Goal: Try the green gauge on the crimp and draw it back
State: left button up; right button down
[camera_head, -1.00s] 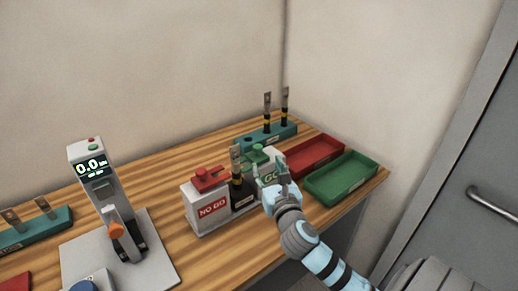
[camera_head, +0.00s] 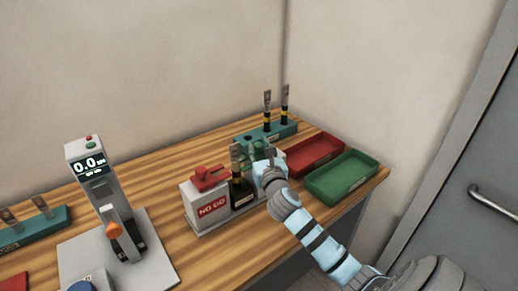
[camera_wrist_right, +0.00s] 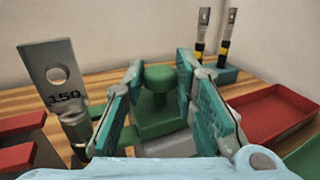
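The green gauge (camera_wrist_right: 158,115) has a round knob on top and shows between the fingers of my right gripper (camera_wrist_right: 165,100) in the wrist view. Gaps show between the knob and both finger pads, so the gripper is open around it. In the head view my right gripper (camera_head: 264,165) covers most of the gauge. The crimp lug (camera_wrist_right: 55,85), a flat metal tongue with a hole and marked 150, stands upright left of the gripper. In the head view the lug (camera_head: 236,158) stands in a black holder (camera_head: 243,195). My left gripper is not in view.
A red NO GO gauge (camera_head: 210,179) sits left of the lug. Behind is a teal rack (camera_head: 268,136) with two lugs. A red tray (camera_head: 312,154) and a green tray (camera_head: 343,178) lie right. A tester (camera_head: 92,165) reading 0.0 stands left, with bare table between.

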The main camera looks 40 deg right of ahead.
jog(key=shift+a+r+p, duration=0.15)
jog(key=shift+a+p, duration=0.5)
jog(key=shift+p, duration=0.15)
jog(key=shift+a, duration=0.4)
jog(key=c, duration=1.3)
grip_release()
jog(key=shift+c, duration=0.2)
